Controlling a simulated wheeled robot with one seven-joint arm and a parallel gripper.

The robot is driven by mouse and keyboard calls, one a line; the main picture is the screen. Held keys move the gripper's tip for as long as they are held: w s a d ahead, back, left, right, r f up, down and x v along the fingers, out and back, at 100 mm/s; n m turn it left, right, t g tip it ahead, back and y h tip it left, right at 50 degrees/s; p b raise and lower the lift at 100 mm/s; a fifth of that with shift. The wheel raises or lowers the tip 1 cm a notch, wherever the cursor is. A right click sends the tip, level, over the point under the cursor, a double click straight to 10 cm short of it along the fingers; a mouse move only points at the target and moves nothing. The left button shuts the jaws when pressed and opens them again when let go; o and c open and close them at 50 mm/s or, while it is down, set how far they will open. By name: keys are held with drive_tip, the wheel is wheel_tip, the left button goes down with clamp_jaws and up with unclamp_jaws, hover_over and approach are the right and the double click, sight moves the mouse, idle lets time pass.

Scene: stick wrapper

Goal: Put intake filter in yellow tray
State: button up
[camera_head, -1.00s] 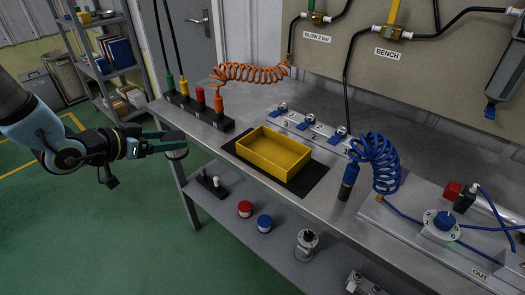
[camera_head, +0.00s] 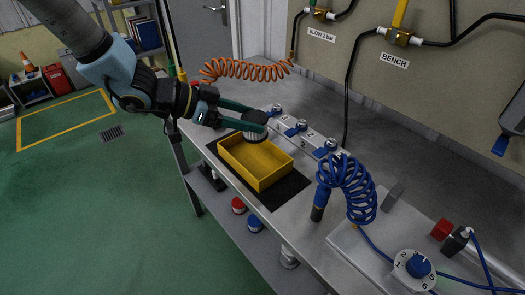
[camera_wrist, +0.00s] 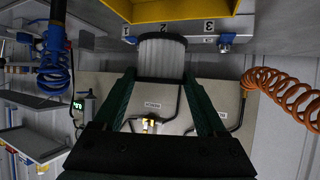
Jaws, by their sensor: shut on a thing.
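My gripper (camera_head: 252,115) is shut on the intake filter (camera_head: 256,130), a short pleated white cylinder with a dark cap. The filter is held above the far left part of the yellow tray (camera_head: 242,172), an empty open box on a dark mat. In the wrist view the filter (camera_wrist: 162,55) sits between the green fingers (camera_wrist: 162,90), and the yellow tray (camera_wrist: 180,10) shows at the top edge. The exact height of the filter over the tray is hard to tell.
The tray stands on a grey metal bench. A row of blue-handled valves (camera_head: 300,127) runs behind it. An orange coiled hose (camera_head: 245,68) lies at the back left, and a blue coiled hose (camera_head: 345,185) stands to the right. A shelf below holds red and blue tins.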

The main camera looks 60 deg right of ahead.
wheel_tip(320, 180, down, 8)
drive_tip(key=shift+f+p, duration=0.2)
drive_tip(key=shift+p, duration=0.25)
drive_tip(key=shift+f, duration=0.1)
drive_tip(key=o, duration=1.3)
drive_tip(key=b+v, duration=0.2)
drive_tip(key=v, duration=1)
